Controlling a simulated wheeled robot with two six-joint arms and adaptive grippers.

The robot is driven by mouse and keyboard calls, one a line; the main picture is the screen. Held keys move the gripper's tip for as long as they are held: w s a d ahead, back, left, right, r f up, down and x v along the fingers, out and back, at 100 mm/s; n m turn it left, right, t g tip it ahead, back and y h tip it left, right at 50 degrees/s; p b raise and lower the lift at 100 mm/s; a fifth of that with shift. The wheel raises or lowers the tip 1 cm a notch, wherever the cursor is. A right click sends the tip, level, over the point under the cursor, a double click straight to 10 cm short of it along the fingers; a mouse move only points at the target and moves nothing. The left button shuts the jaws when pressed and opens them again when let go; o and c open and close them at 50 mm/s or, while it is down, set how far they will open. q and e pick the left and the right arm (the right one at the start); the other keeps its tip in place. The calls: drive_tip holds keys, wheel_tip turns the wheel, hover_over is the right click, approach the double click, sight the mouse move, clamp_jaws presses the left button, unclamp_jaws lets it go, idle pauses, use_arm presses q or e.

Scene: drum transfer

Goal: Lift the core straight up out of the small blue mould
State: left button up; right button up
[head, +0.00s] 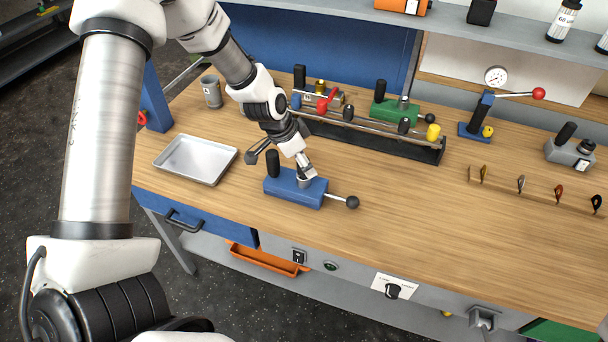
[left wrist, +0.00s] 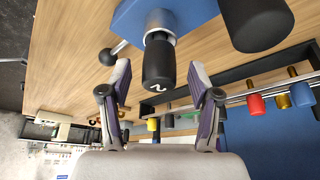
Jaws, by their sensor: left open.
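The small blue mould (head: 290,192) stands on the wooden bench, with a tall black post (head: 272,163) at its left end and a ball-ended rod (head: 352,202) out to the right. In the left wrist view the mould (left wrist: 195,14) is at the top, and the black-capped core (left wrist: 158,58) stands in a grey collar on it, its end marked with a light sign. My left gripper (head: 304,174) is over the mould. Its open fingers (left wrist: 160,74) lie on either side of the core's end, with gaps showing on both sides. My right gripper is out of view.
A silver tray (head: 196,181) lies left of the mould and a grey cup (head: 211,92) behind it. A dark rack (head: 425,148) holding other moulds and rods runs behind. The bench to the right is clear up to a tool strip (head: 540,192).

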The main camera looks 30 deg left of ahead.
use_arm(q)
drive_tip(key=shift+c, duration=1)
clamp_jaws()
